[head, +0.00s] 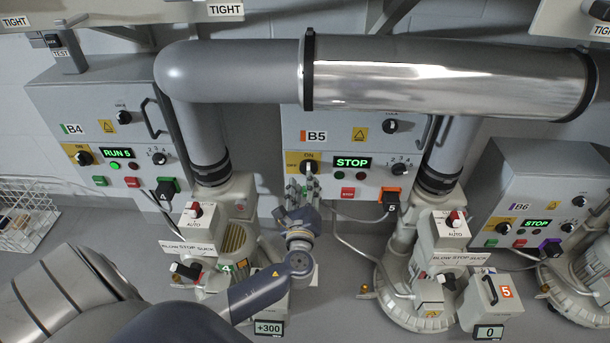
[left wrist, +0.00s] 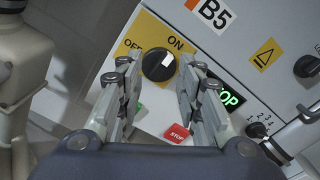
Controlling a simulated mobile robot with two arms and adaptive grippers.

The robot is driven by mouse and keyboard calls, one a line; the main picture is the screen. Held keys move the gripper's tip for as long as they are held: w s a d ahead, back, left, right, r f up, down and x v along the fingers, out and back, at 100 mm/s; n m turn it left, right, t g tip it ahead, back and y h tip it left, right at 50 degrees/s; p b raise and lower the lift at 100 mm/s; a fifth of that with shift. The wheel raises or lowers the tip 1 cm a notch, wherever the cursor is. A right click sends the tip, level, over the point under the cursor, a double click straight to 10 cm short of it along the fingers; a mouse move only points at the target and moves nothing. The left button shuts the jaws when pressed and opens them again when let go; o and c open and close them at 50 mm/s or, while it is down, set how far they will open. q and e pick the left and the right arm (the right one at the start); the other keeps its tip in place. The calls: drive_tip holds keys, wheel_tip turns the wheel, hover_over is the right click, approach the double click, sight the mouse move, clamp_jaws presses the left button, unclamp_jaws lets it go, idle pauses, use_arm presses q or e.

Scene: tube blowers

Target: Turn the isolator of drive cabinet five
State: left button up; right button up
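Drive cabinet B5 (head: 350,130) is a grey box with a green display reading STOP. Its isolator (head: 309,167) is a round black knob on a yellow plate at the panel's left. In the left wrist view the isolator (left wrist: 158,66) shows a white mark pointing up and right, towards the ON label; OFF is printed to its left. My left gripper (head: 301,192) is just below the isolator in the head view. In the left wrist view its fingers (left wrist: 160,75) are open and empty, one on each side of the knob; contact cannot be told. My right gripper is not in view.
A red stop button (left wrist: 177,133) sits below the knob near the right finger. A thick pipe (head: 440,78) crosses in front above. Cabinet B4 (head: 90,110) stands left, cabinet B6 (head: 545,190) right. Blowers (head: 425,290) stand below, beside my left arm.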

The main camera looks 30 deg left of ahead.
sight(305, 166)
use_arm(q)
drive_tip(key=x, duration=0.5)
drive_tip(key=shift+w+b, duration=0.1)
drive_tip(key=shift+b, duration=0.2)
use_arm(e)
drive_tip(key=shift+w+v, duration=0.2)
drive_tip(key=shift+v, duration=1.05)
